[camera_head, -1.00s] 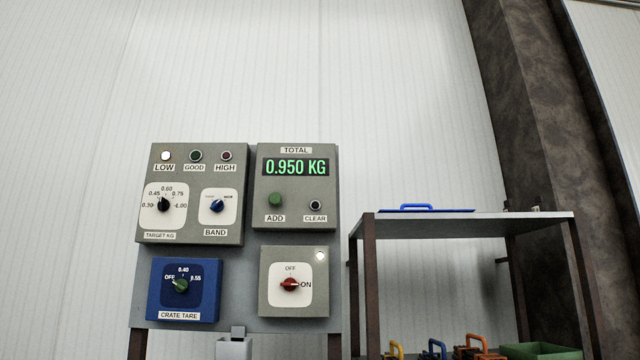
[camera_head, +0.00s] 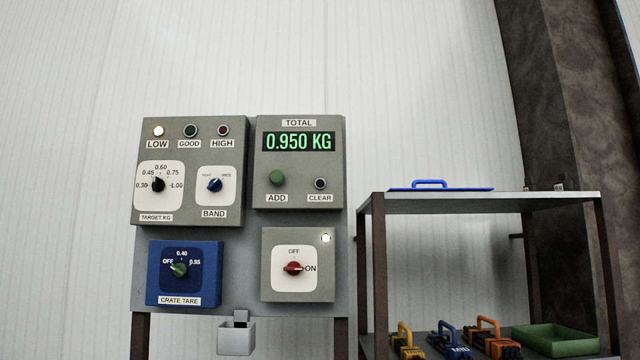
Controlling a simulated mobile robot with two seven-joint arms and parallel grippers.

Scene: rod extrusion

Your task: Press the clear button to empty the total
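The clear button (camera_head: 320,183) is a small dark round button with a pale ring, above the CLEAR label on the grey total box (camera_head: 298,200). The green add button (camera_head: 277,177) is to its left. The total display (camera_head: 298,141) above them reads 0.950 KG in green. Neither of my grippers shows in the head view.
A grey box with LOW, GOOD and HIGH lamps (camera_head: 190,131) is at left; the LOW lamp is lit white. Below are the blue crate tare box (camera_head: 210,285) and a red switch (camera_head: 292,268) at ON. A metal shelf (camera_head: 470,203) stands at right with a blue-handled lid on top.

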